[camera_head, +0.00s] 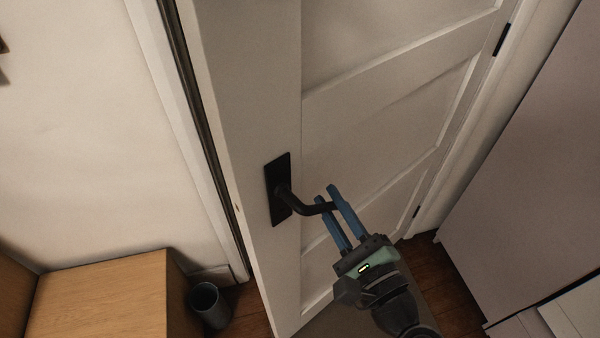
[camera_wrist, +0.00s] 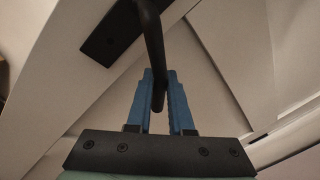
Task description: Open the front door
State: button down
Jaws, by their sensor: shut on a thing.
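The front door (camera_head: 370,130) is a pale panelled door, standing slightly ajar, with a dark gap along its left edge beside the frame. A black lever handle (camera_head: 312,208) sticks out from a black plate (camera_head: 278,188) near that edge. My gripper (camera_head: 334,198) has blue fingers and is shut on the free end of the handle. In the wrist view the handle (camera_wrist: 153,40) runs down between the two blue fingertips (camera_wrist: 159,85).
A wooden cabinet (camera_head: 100,300) stands at the lower left, with a dark grey bin (camera_head: 208,305) beside it, close to the door's lower left edge. Hinges (camera_head: 502,40) show on the door's right side. A large pale cabinet (camera_head: 530,170) stands at the right. Some wooden floor (camera_head: 445,295) is bare.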

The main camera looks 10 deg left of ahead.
jog(key=shift+s+d+f, duration=0.1)
jog(key=shift+s+d, duration=0.45)
jog(key=shift+d, duration=0.05)
jog(key=c, duration=0.8)
grip_release()
jog(key=shift+a, duration=0.1)
jog(key=v, duration=1.3)
jog(key=shift+b, duration=0.4)
